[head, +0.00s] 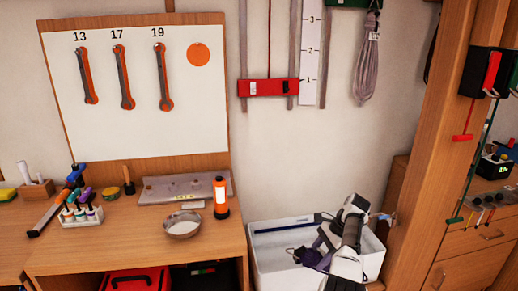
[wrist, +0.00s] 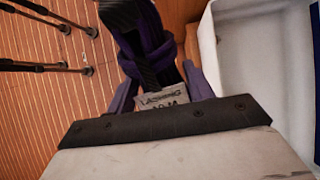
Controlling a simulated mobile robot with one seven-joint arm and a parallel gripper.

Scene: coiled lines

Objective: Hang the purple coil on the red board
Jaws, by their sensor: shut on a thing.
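The purple coil (head: 312,259) is at the white crate in the head view, partly hidden by my arm. In the wrist view the purple coil (wrist: 152,28) fills the top middle, with a pale tag printed "LASHING". My gripper (head: 324,240) is shut on the coil; its fingertips are mostly hidden by my own parts and the coil. The red board (head: 268,88) is on the wall, left of the numbered strip, up and left of my gripper. No coil shows on it. Any hook on it is too small to make out.
The white crate (head: 262,268) stands between the workbench (head: 150,238) and the wooden cabinet. Its wall (wrist: 215,60) is close beside the coil in the wrist view. A greyish coil (head: 367,68) hangs from the green board (head: 352,3). Wall below the red board is clear.

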